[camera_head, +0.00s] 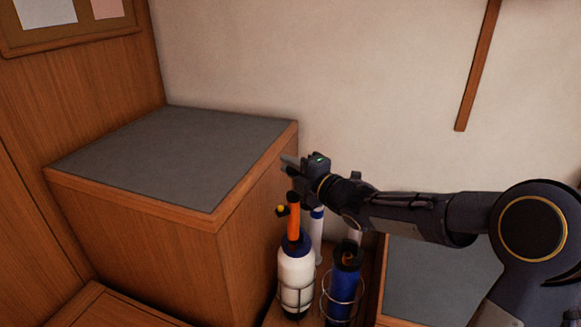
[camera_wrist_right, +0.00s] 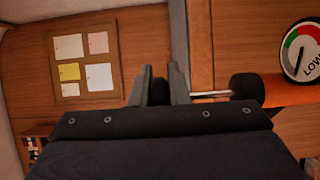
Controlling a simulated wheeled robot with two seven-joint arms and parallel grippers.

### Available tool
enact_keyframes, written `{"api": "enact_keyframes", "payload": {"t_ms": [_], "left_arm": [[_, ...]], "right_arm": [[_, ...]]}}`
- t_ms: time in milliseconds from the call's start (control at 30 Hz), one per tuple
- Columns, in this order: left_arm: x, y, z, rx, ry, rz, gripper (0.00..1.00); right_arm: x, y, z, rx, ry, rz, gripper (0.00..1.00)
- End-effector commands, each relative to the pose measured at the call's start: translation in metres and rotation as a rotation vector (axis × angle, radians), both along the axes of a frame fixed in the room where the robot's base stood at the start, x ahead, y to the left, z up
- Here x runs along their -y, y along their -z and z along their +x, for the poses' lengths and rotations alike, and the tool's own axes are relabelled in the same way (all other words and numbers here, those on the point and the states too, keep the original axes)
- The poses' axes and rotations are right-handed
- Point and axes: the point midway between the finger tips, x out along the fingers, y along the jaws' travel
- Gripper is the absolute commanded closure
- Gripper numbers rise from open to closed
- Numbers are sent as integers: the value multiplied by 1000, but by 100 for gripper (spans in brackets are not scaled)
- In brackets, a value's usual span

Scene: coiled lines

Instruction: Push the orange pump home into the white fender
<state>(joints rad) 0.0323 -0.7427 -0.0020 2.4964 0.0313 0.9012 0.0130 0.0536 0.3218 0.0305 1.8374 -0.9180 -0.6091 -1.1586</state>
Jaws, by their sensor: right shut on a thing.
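The orange pump (camera_head: 293,221) stands upright over the white fender (camera_head: 296,270), its lower end at the fender's dark blue top. I cannot tell how deep it sits. My right gripper (camera_head: 291,168) is above, reaching in from the right, shut on the pump's handle. The right wrist view shows the dark handle between the fingers (camera_wrist_right: 161,88). A bare metal rod (camera_wrist_right: 210,94) runs from there to the black cap and orange body of the pump (camera_wrist_right: 285,92). A round gauge (camera_wrist_right: 303,48) marked LOW is on the pump. My left gripper is not in view.
The white fender stands in a wire ring. A blue fender (camera_head: 346,283) stands in another ring to its right. A wooden cabinet with a grey top (camera_head: 180,150) is close on the left. A notice board (camera_wrist_right: 85,63) hangs on the wooden wall.

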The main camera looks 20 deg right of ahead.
Motion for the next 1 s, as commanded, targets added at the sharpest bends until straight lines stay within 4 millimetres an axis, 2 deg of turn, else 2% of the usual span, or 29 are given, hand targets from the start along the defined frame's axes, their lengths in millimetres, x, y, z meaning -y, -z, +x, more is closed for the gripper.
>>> {"api": "enact_keyframes", "payload": {"t_ms": [333, 367, 533, 833, 1000], "left_arm": [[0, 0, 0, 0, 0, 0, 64], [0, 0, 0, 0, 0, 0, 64], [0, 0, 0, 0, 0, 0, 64], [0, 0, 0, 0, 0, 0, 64], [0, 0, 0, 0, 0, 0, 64]], "right_arm": [[0, 0, 0, 2, 0, 0, 100], [0, 0, 0, 2, 0, 0, 81], [0, 0, 0, 1, 0, 0, 60], [1, 1, -2, -1, 1, 0, 60], [12, 0, -21, 1, 3, -2, 60]]}}
